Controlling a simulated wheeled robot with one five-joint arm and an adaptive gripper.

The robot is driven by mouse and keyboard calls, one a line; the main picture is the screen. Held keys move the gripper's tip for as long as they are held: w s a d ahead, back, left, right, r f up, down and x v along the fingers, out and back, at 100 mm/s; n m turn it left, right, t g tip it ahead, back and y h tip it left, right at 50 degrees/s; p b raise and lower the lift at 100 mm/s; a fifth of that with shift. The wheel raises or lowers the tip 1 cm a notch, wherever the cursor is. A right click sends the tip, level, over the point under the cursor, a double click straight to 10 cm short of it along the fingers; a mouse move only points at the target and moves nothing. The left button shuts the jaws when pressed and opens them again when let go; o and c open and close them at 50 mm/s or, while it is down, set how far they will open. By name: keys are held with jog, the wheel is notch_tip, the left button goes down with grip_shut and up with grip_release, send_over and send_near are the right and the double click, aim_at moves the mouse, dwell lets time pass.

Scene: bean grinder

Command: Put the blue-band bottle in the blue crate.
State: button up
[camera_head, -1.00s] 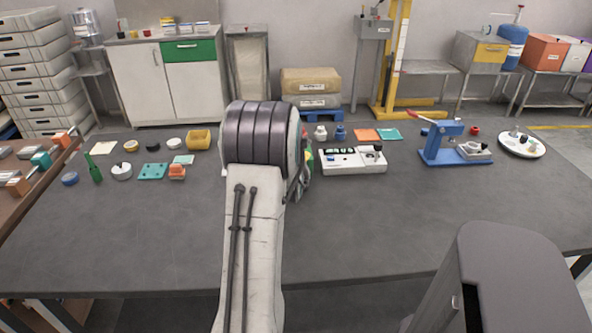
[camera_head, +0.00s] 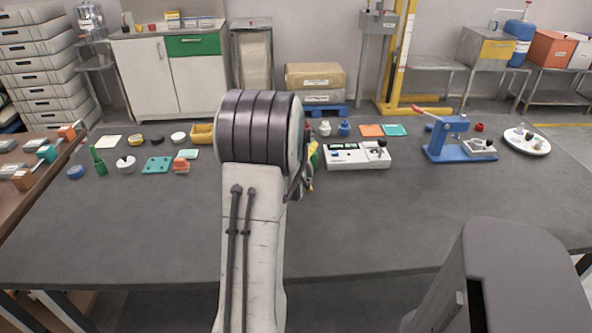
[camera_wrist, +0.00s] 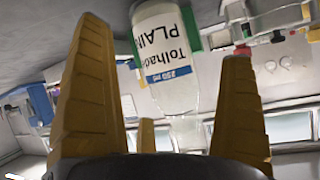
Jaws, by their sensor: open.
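The blue-band bottle (camera_wrist: 165,55) shows in the wrist view as a pale bottle with a white label, dark print and a blue band reading 250 ml. It appears between the yellow fingers of my gripper (camera_wrist: 163,42), which are open with visible gaps on both sides of it. I cannot tell how far beyond the fingertips it stands. In the head view my arm covers the middle of the table and hides most of my gripper, and I cannot pick out the bottle there. I cannot make out the blue crate for certain in either view.
On the table (camera_head: 150,225), a green bottle (camera_head: 98,161) and several small parts lie left of my arm. A white device (camera_head: 357,156), a blue press (camera_head: 450,140) and a round white tray (camera_head: 526,142) stand right. The table's front is largely clear.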

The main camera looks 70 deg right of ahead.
jog(key=v, duration=0.8)
jog(key=shift+a+r, duration=0.15)
jog(key=shift+a, duration=0.2)
jog(key=w+a+n+t+y, duration=0.3)
jog(key=w+a+n+y, duration=0.35)
jog(key=w+a, duration=1.2)
jog(key=s+a+n+g+y, duration=0.1)
jog(key=s+a+n, duration=0.3)
jog(key=a, duration=0.9)
jog(key=s+a+n+g+y, duration=0.1)
jog(key=s+a+n+y, duration=0.3)
jog(key=a, duration=0.8)
jog(key=shift+a+f+n, duration=0.25)
jog(key=shift+a+n, duration=0.1)
jog(key=shift+n, duration=0.4)
jog(key=shift+s+a+g+y, duration=0.25)
jog(key=shift+s+a+g, duration=0.1)
jog(key=shift+s, duration=0.25)
jog(key=c, duration=0.3)
